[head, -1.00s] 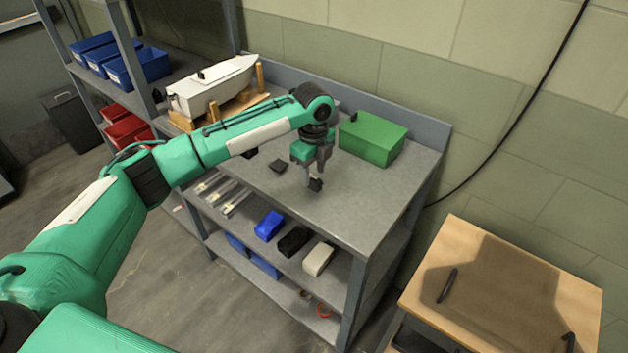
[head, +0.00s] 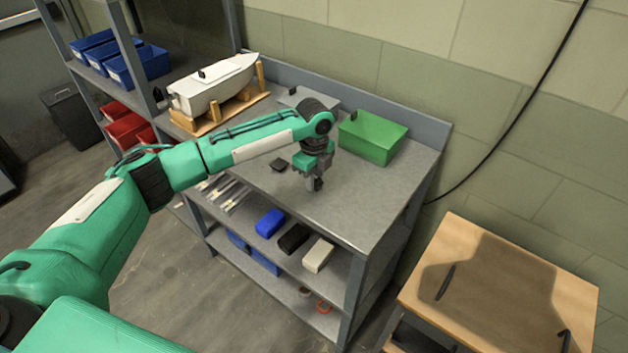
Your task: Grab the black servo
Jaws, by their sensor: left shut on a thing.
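The black servo (head: 319,184) is a small dark block at the fingertips of my left gripper (head: 314,181), over the grey bench top (head: 350,205). My left gripper points down and is shut on the servo. The fingers hide part of the servo, and I cannot tell whether it still touches the bench. My right gripper is not in the view.
A green box (head: 372,138) stands right behind the gripper. A white boat hull (head: 213,86) rests on a wooden stand at the back left. A small dark flat piece (head: 278,166) lies left of the gripper. The bench's right front is clear.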

